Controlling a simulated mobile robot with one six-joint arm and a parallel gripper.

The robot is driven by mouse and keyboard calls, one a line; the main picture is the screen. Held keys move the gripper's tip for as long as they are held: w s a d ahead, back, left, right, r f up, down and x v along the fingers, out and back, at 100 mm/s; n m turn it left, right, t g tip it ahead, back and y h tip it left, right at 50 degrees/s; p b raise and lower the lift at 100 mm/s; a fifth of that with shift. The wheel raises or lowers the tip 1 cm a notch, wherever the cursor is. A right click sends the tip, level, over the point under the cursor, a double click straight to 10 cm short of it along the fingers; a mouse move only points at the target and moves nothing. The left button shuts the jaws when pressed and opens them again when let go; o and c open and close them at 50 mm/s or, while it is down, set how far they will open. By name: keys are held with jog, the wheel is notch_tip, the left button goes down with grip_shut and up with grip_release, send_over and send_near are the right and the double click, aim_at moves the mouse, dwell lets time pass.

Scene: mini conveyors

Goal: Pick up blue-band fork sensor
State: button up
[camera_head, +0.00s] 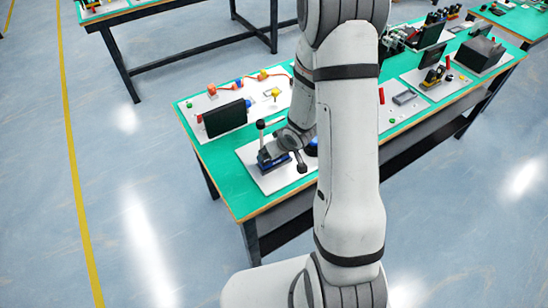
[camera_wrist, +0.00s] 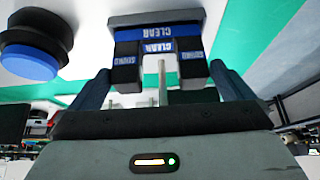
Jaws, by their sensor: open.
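The blue-band fork sensor (camera_wrist: 158,52) is at the top centre of the wrist view. It is a dark U-shaped block with blue bands and white lettering, which appears upside down. Its two prongs point towards my gripper, and a thin pale rod (camera_wrist: 162,82) shows between them. My gripper (camera_wrist: 160,68) is open, with one dark finger on each side of the sensor. Gaps show between the fingers and the prongs, and nothing is held. In the head view my arm hides much of this spot, and I cannot make out the sensor clearly there.
A round black part with a blue face (camera_wrist: 30,66) is left of the sensor. More devices fill the table's right end. Open floor lies left.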

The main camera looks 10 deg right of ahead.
jog(key=shift+x, duration=2.65)
jog(key=shift+w+r, duration=0.1)
jog(key=c, duration=0.8)
jog(key=shift+o, duration=0.2)
jog(key=shift+r, duration=0.1)
